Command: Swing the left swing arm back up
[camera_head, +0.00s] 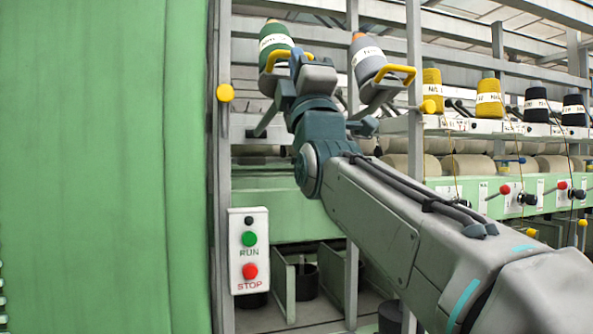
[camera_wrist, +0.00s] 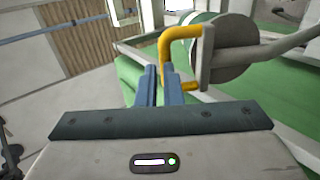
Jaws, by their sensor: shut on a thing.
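The left swing arm (camera_head: 268,122) carries a green yarn cone (camera_head: 275,40) with a white label band and has a yellow handle (camera_head: 270,61). The right swing arm (camera_head: 380,97) holds a grey cone (camera_head: 366,55) and has its own yellow handle (camera_head: 398,72). My gripper (camera_head: 297,58) is at the left handle, its fingers partly hidden by my wrist. In the wrist view, my two blue fingers (camera_wrist: 159,85) are closed around the upright part of the yellow handle (camera_wrist: 183,33), which is fixed to a grey plate (camera_wrist: 207,55).
A RUN/STOP panel (camera_head: 249,250) hangs on the frame at lower left. A green wall panel (camera_head: 100,170) fills the left side. Yellow cones (camera_head: 489,98) and dark cones (camera_head: 536,105) stand on a shelf at right. Metal posts (camera_head: 415,150) rise close to my arm.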

